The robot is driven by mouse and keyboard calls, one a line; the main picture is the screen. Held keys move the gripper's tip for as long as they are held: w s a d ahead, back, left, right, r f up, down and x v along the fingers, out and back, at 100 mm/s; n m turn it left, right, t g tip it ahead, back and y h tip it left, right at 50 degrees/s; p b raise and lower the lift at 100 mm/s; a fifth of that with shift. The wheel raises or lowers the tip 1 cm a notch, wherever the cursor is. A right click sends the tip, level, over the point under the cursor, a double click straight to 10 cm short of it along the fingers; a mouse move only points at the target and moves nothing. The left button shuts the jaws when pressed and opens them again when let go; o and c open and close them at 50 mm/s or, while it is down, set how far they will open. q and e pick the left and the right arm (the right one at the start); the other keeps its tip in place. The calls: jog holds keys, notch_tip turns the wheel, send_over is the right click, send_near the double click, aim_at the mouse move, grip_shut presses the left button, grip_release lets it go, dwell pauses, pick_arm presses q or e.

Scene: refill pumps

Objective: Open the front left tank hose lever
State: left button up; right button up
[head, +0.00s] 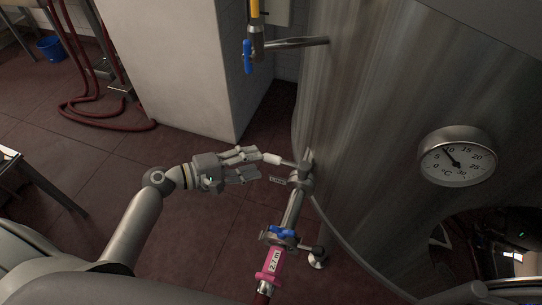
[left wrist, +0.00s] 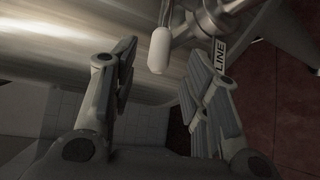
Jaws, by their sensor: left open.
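A steel tank (head: 370,110) fills the right of the head view. On its low outlet is a valve (head: 301,178) with a lever ending in a white grip (head: 271,158). Below it, a blue lever (head: 282,233) sits on the pipe where a pink hose coupling (head: 268,270) joins. My left gripper (head: 256,165) is open, its fingers pointing at the white grip. In the left wrist view the white grip (left wrist: 158,50) shows at the far end of the gap between the open fingers. I cannot tell whether a finger touches it. My right gripper is not in view.
A dial thermometer (head: 458,157) sticks out from the tank. Another blue-handled tap (head: 248,56) hangs higher up. A white pillar (head: 180,60) stands behind, with red hoses (head: 100,125) on the floor beside it.

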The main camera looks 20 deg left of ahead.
aim_at(266, 159)
pick_arm(q)
jog(key=x, duration=0.4)
jog(key=shift+w+d+p, duration=0.25)
jog(key=shift+d+p, duration=0.05)
jog(key=shift+w+d+f, duration=0.25)
jog(key=shift+w+d, duration=0.2)
jog(key=shift+d, duration=0.05)
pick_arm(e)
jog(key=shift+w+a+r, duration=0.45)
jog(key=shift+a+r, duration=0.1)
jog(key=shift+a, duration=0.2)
pick_arm(q)
jog(key=shift+c, duration=0.3)
grip_shut()
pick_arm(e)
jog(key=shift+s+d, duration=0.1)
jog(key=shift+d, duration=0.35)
